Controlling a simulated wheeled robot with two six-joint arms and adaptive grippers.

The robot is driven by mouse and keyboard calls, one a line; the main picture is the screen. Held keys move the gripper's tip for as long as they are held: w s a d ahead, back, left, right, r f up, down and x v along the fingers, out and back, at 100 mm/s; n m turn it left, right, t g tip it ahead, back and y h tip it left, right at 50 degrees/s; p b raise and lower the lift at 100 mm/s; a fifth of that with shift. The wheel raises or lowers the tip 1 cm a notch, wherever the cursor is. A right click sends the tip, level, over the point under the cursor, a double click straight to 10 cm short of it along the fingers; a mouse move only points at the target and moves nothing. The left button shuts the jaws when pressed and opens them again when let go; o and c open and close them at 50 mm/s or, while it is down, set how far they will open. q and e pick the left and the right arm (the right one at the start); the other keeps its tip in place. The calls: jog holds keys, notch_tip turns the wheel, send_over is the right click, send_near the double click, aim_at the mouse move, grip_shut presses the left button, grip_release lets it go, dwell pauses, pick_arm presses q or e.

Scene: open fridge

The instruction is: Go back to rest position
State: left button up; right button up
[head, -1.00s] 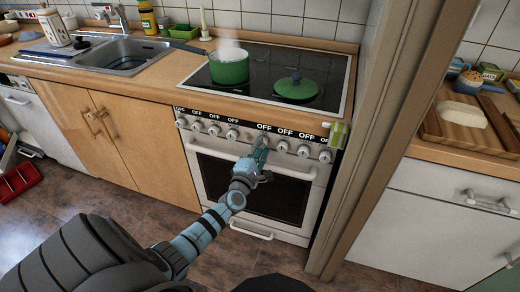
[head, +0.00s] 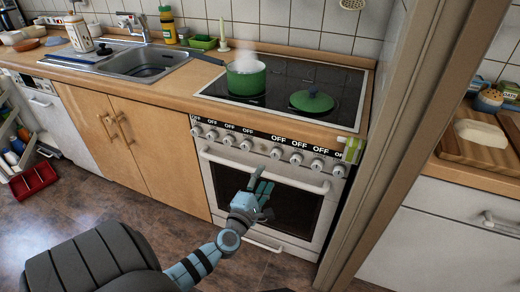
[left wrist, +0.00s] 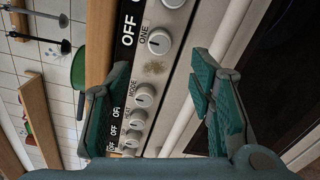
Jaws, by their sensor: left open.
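My left gripper (head: 258,192) is in front of the oven door, a little below the knob row, in the head view. In the left wrist view its two fingers (left wrist: 158,108) stand wide apart with nothing between them. The stove's control panel (head: 262,145) with its knobs and OFF labels is behind the fingers. A steaming green pot (head: 246,80) stands on the black glass hob, and a green lid (head: 311,101) lies to its right. My right gripper is not in view.
The oven handle (head: 265,172) runs across the door close to my gripper. A wooden frame post (head: 385,140) stands right of the stove. A sink (head: 150,62) is at the left. A red tray (head: 33,179) lies at far left. Floor is free below the cupboards.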

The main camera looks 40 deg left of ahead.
pick_arm(q)
jog(key=v, duration=0.2)
jog(key=shift+s+d, duration=0.2)
jog(key=shift+s, duration=0.15)
